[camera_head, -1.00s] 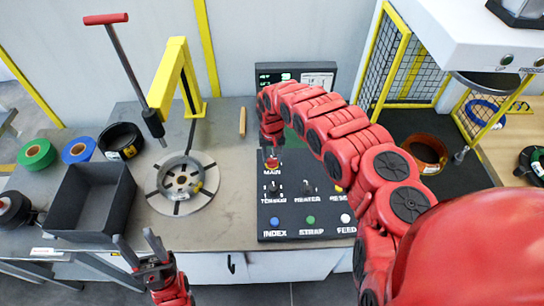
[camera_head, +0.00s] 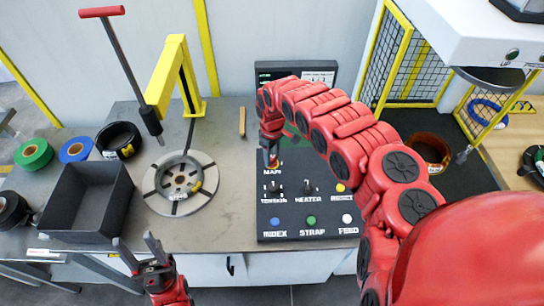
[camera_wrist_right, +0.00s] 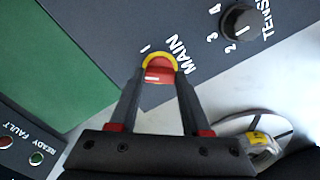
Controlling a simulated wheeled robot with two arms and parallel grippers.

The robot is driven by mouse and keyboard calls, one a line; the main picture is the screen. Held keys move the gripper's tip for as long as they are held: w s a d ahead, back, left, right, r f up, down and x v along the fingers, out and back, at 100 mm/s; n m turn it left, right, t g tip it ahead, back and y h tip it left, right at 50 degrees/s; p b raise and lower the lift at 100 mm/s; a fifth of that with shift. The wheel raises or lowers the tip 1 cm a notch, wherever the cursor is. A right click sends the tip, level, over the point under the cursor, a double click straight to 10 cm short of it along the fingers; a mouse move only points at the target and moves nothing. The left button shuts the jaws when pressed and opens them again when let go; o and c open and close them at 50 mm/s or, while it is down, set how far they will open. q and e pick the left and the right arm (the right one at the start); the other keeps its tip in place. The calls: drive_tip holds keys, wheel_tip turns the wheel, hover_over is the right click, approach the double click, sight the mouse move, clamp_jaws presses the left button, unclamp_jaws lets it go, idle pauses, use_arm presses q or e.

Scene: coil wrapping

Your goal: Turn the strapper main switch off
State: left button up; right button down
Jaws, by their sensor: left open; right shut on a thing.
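The strapper control panel (camera_head: 300,212) lies on the bench, with labelled knobs and buttons. Its main switch is a red knob in a yellow ring (camera_wrist_right: 159,68), beside the word MAIN and a "1" mark, in the right wrist view. My right gripper (camera_wrist_right: 158,88) has its two dark fingers on either side of the red knob and is shut on it. In the head view, my right gripper (camera_head: 271,157) is over the panel's upper left and partly hides the switch. My left gripper (camera_head: 136,246) is open and empty at the bench's front edge.
The tension knob (camera_wrist_right: 241,22) is near the main switch. A ready/fault lamp panel (camera_wrist_right: 22,145) shows in the wrist view. A round slotted plate (camera_head: 180,184), a dark bin (camera_head: 88,200) and coloured rolls are on the left. A mesh guard (camera_head: 405,70) stands right.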

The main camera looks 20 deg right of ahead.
sight(272, 158)
drive_tip(key=n, duration=0.3)
drive_tip(key=shift+n, duration=0.3)
drive_tip(key=shift+n+b, duration=0.6)
drive_tip(key=shift+n, duration=1.4)
drive_tip(key=shift+c, duration=1.8)
unclamp_jaws()
drive_tip(key=shift+r, duration=0.1)
wheel_tip(272, 158, up, 17)
drive_tip(key=b, duration=0.5)
drive_tip(key=shift+r, duration=0.15)
